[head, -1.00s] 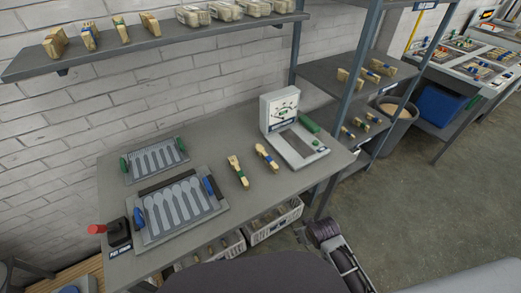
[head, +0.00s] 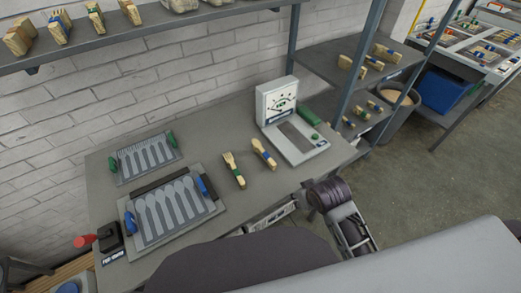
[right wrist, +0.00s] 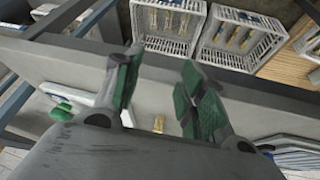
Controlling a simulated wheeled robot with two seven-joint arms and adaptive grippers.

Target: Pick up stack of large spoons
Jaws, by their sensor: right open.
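Two banded wooden bundles lie side by side on the grey table (head: 290,180). The right bundle (head: 263,153) has a blue band and a rounded, spoon-like end. The left bundle (head: 233,170) has a green band and looks fork-like. Which is the large spoon stack is hard to tell. My right arm is at the table's front edge in the head view, right of both bundles. In the right wrist view my right gripper (right wrist: 160,75) is open, its green-padded fingers apart and empty. A small piece of a wooden bundle (right wrist: 158,123) shows beyond them. My left gripper is out of view.
A white dial scale (head: 290,125) stands right of the bundles. Two grey press trays lie at left, the front one (head: 218,207) with spoon shapes. A red-handled control box (head: 108,240) is at the front left corner. Crates (right wrist: 235,38) sit below the table edge.

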